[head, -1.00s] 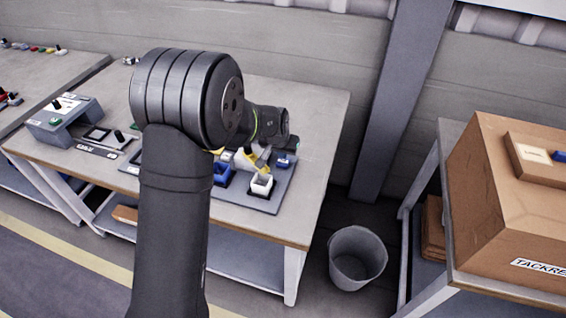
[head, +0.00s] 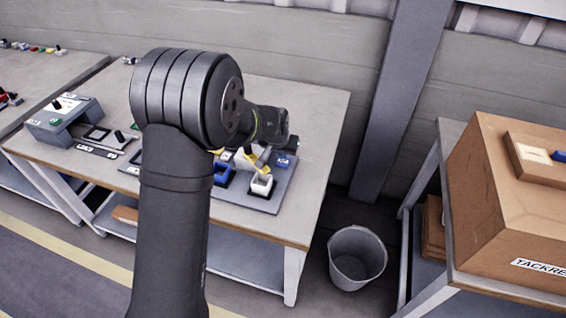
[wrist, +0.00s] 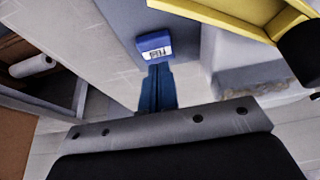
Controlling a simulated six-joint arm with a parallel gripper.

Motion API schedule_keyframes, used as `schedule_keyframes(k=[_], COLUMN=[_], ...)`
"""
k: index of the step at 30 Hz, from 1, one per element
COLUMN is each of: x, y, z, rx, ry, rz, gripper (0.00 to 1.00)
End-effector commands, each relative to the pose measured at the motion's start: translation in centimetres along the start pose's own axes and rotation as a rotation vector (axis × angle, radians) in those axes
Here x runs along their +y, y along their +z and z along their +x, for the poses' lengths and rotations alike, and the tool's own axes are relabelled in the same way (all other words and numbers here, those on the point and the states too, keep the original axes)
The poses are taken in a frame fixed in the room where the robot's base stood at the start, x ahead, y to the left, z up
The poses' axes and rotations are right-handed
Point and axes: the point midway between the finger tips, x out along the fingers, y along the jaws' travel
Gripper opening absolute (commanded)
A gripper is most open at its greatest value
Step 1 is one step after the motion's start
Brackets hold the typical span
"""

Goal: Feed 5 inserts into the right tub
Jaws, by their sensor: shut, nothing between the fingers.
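In the head view a white tub (head: 262,185) stands at the front right of a grey board (head: 250,201). A blue tub (head: 222,174) stands to its left. A yellow slanted part (head: 257,161) shows just above the white tub; it also appears at the upper right of the wrist view (wrist: 245,22). My gripper (wrist: 158,70) is shut and empty, its narrow fingers pointing toward a blue labelled block (wrist: 154,46). I cannot tell whether they touch. That block also shows at the board's right edge (head: 284,160). My wrist hides part of the board; loose inserts are not clearly visible.
A grey bin (head: 357,258) stands on the floor right of the workbench (head: 310,110). A grey device (head: 65,120) stands at the bench's left. The bench's back right is clear.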

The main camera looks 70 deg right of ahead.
Motion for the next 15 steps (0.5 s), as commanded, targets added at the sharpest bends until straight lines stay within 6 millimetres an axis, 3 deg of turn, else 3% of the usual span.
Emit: schedule_keyframes(k=[15], x=[0.00], y=[0.29], z=[0.70], rx=[0.000], ry=[0.000], rz=[0.000], gripper=[0.00])
